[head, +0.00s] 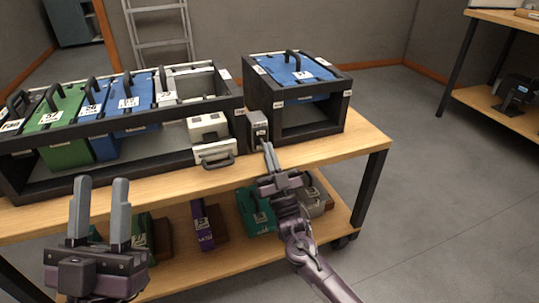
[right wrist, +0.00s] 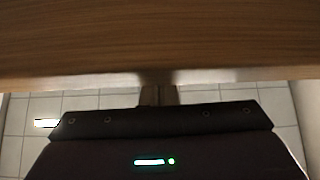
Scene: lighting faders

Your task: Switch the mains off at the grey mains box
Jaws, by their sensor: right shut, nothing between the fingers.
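The grey mains box (head: 257,128) stands on the wooden table top between the long black rack and the smaller black rack. My right gripper (head: 267,150) is shut and empty, its fingertips at the lower front of the mains box. Whether they touch it I cannot tell, and the fingers hide part of the box's front. In the right wrist view the box is not visible; the table's wooden edge fills the top. My left gripper (head: 103,208) is open and empty, in front of the table at the lower left, fingers pointing up.
The long black rack (head: 110,177) holds green, blue and white modules with handles. The smaller black rack (head: 297,130) holds a blue module (head: 290,68). A lower shelf (head: 180,254) carries several coloured cases. The floor (head: 440,200) to the right is clear.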

